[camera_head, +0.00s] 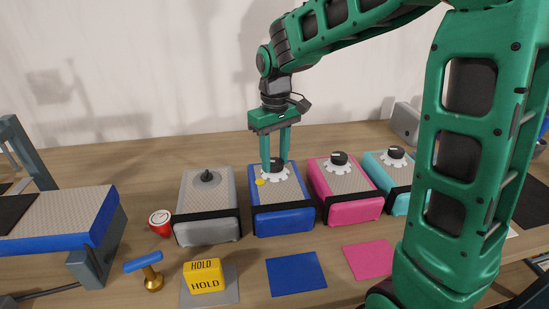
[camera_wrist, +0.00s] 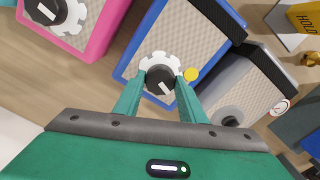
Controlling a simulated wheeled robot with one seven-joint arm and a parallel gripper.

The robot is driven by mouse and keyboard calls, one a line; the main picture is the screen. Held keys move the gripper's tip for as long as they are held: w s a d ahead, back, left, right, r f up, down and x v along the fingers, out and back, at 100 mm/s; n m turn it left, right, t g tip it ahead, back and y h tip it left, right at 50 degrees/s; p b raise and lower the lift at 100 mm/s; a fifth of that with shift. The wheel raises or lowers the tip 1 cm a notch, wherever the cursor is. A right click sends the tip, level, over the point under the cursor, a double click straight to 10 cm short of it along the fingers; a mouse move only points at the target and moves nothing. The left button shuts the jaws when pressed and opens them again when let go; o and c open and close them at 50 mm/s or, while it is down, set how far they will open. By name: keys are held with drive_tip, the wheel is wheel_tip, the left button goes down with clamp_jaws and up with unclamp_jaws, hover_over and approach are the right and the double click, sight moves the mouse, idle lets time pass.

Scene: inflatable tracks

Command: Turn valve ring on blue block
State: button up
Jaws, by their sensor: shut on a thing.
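The blue block (camera_head: 283,221) stands on the table with a grey textured top and a black strap. On its top sits the valve ring (camera_head: 267,178), white and toothed, around a black knob (camera_head: 278,164) with a white mark. My gripper (camera_head: 276,161) reaches straight down from above. In the wrist view my gripper (camera_wrist: 161,82) has one finger on each side of the black knob (camera_wrist: 160,80), shut on it, with the white ring (camera_wrist: 150,61) showing beyond.
A grey block (camera_head: 207,225) stands close on the left, a pink block (camera_head: 355,211) close on the right, then a teal block (camera_head: 400,201). In front lie a blue mat (camera_head: 296,273), a pink mat (camera_head: 369,260) and a yellow HOLD cube (camera_head: 202,276). A red gauge (camera_head: 160,222) stands left.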

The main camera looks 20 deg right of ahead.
sight(275, 161)
drive_tip(key=o, duration=1.1)
drive_tip(key=shift+c, duration=0.2)
drive_tip(key=shift+r, duration=0.15)
wheel_tip(275, 161, up, 10)
drive_tip(key=shift+r, duration=0.25)
drive_tip(key=shift+w, duration=0.1)
drive_tip(key=s+d+f+m, duration=0.4)
drive_tip(key=s+d+m, duration=0.1)
drive_tip(key=s+d, duration=0.7)
drive_tip(key=s+d+f+m, duration=0.2)
drive_tip(key=s+f, duration=0.2)
drive_tip(key=s, duration=0.4)
drive_tip(key=s+d+f+m, duration=0.2)
drive_tip(key=s+d+f, duration=0.1)
drive_tip(key=s, duration=0.5)
drive_tip(key=shift+s+d+f+m, duration=0.15)
drive_tip(key=shift+s+f+m, duration=0.15)
drive_tip(key=shift+f, duration=0.1)
